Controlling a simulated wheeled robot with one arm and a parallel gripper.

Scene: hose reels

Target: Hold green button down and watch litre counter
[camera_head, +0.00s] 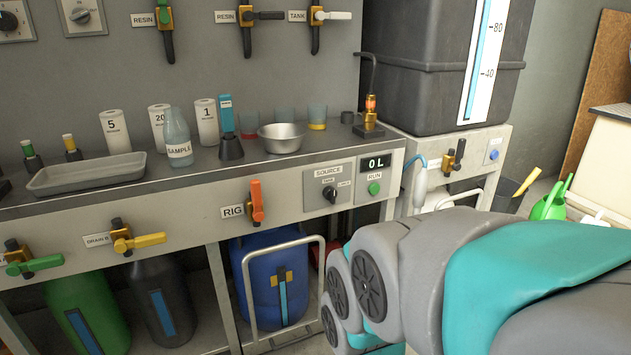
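The green button (374,188) sits on the bench front under the word RUN, at centre right. The litre counter (376,163) is right above it and reads "0 L" in pale digits on a dark display. A SOURCE knob (329,193) is just left of the button, on the same front. My grey and teal arm fills the lower right, below and to the right of the button. My gripper is not visible in this view, so its state and its distance from the button do not show. Nothing visible touches the button.
An orange-handled RIG valve (257,203) sticks out left of the knob. A blue drum (269,279) stands beneath, behind a pale tubular handle. A metal bowl (282,137), a bottle (178,138) and a tray (86,173) stand on the bench. A dark tank (425,70) stands behind.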

